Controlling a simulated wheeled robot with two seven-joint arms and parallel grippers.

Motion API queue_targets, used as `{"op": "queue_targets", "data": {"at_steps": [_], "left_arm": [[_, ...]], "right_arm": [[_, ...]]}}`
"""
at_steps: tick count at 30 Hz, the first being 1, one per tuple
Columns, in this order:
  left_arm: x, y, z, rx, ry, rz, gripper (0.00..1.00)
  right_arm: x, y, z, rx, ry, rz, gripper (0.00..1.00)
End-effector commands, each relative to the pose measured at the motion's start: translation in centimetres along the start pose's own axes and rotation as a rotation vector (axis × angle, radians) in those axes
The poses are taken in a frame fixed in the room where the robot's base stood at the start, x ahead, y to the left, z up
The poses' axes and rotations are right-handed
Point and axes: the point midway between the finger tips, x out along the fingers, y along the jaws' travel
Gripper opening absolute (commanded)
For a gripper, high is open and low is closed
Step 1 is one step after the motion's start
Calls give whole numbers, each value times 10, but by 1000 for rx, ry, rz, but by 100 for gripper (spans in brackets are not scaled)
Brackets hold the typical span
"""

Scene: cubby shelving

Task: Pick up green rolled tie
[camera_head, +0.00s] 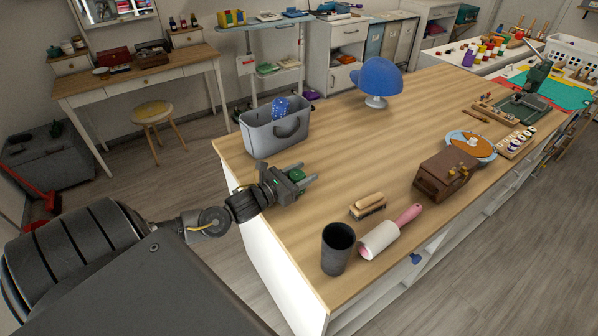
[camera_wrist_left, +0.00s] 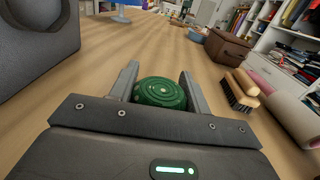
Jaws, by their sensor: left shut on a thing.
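The green rolled tie (camera_wrist_left: 160,93) sits between the two fingers of my left gripper (camera_wrist_left: 160,84) in the left wrist view. In the head view, the green tie (camera_head: 296,175) shows as a small green spot between the fingers of my left gripper (camera_head: 302,178). The gripper is shut on it, low over the left edge of the wooden tabletop (camera_head: 330,150). I cannot tell whether the tie touches the table. My right gripper is not in view.
A grey bin (camera_head: 262,137) holding a blue dotted item stands just behind my left gripper. A brush (camera_head: 368,206), a lint roller (camera_head: 385,236), a black cup (camera_head: 337,250) and a brown box (camera_head: 444,175) stand to the right and front. The tabletop middle is clear.

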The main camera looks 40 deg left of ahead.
Motion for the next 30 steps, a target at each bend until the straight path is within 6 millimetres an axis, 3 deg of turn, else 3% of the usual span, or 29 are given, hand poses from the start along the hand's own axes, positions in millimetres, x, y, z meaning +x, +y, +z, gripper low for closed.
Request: {"op": "queue_targets", "data": {"at_steps": [5, 10, 17, 30], "left_arm": [[0, 0, 7, 1, -2, -1, 25], [0, 0, 32, 5, -5, -3, 25], [-23, 44, 88, 13, 6, -4, 25], [-54, 106, 122, 1, 3, 1, 25]], "right_arm": [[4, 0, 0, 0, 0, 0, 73], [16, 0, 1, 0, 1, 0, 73], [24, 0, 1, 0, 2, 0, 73], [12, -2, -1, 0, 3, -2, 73]]}}
